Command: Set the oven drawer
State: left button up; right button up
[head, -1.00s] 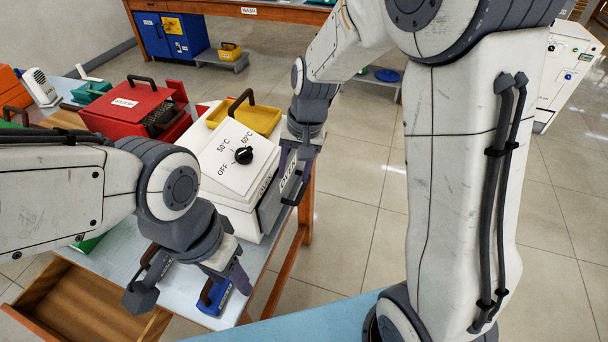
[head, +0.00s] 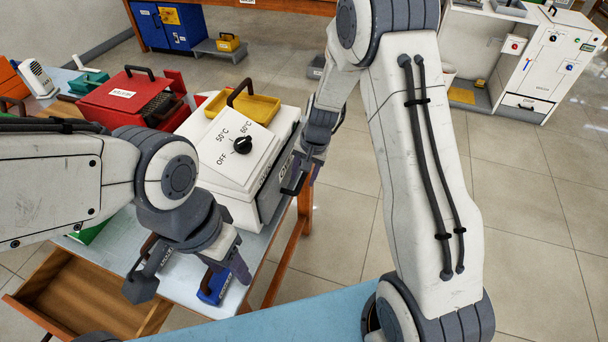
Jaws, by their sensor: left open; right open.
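The white oven (head: 215,178) stands on the table, with a black dial (head: 243,145) on its sloped top marked OFF, 50°C and 60°C. Its labelled drawer front (head: 272,172) is on the right side, with a dark handle (head: 294,184) low down. My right gripper (head: 302,178) is at that handle; the fingers look open, and I cannot tell whether they touch it. My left gripper (head: 190,278) is open and empty over the table's front edge, near a small blue block (head: 214,286).
A red box (head: 118,97) stands behind left. An open wooden drawer (head: 85,290) juts from the table's front. Floor to the right is clear up to a white cabinet (head: 548,62).

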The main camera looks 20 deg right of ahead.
jog(key=shift+f, duration=0.1)
grip_shut()
dwell(1.4)
